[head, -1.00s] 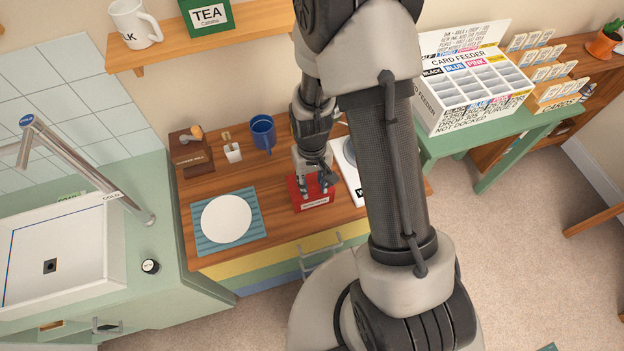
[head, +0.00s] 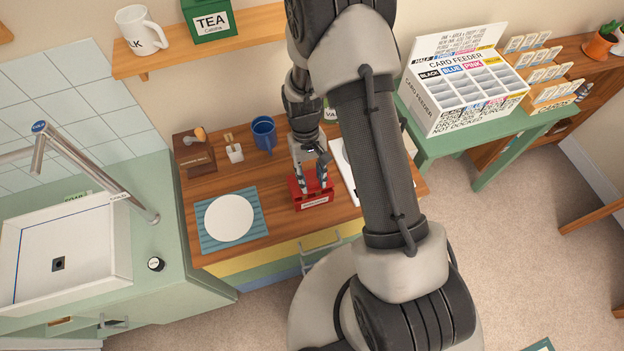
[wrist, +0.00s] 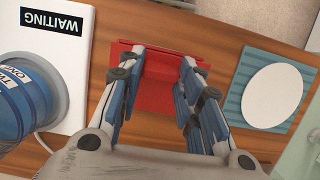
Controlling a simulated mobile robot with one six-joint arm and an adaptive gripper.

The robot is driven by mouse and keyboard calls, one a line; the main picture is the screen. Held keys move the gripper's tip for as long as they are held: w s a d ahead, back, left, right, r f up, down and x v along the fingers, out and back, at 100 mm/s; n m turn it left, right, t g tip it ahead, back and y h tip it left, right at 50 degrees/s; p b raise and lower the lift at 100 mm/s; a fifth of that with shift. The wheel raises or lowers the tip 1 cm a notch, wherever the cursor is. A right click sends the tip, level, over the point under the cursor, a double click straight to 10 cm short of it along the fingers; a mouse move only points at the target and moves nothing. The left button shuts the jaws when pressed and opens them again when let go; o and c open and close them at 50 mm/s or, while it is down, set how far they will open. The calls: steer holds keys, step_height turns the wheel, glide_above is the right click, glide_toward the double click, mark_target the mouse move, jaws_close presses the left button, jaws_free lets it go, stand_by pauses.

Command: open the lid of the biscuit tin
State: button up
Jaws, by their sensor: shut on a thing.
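The biscuit tin (head: 314,203) is a small red box with a pale label on its front, on the wooden counter right of the plate. It also shows in the wrist view (wrist: 155,98) as red surfaces between and beyond the fingers. My gripper (head: 314,184) is over the tin, its fingers pointing down at it. In the wrist view my gripper (wrist: 164,62) has a finger at each side of the red lid, shut on it with the fingers well apart. The fingers hide parts of the tin, and I cannot tell how far the lid is raised.
A white plate (head: 229,218) lies on a blue mat (head: 205,240) to the left. A blue mug (head: 264,133) stands behind. In the wrist view, a white board with a WAITING label (wrist: 75,80) and a blue round object (wrist: 25,100) lie on the tin's other side.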

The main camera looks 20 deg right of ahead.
stand_by(0.3)
steer(key=shift+w+r+g+p, duration=0.4)
steer(key=shift+w+g, duration=0.05)
steer(key=shift+g, duration=0.35)
steer(key=shift+w+r+g, duration=0.15)
steer(key=shift+w+g, duration=0.35)
steer(key=shift+g, duration=0.2)
steer(key=shift+r, duration=0.15)
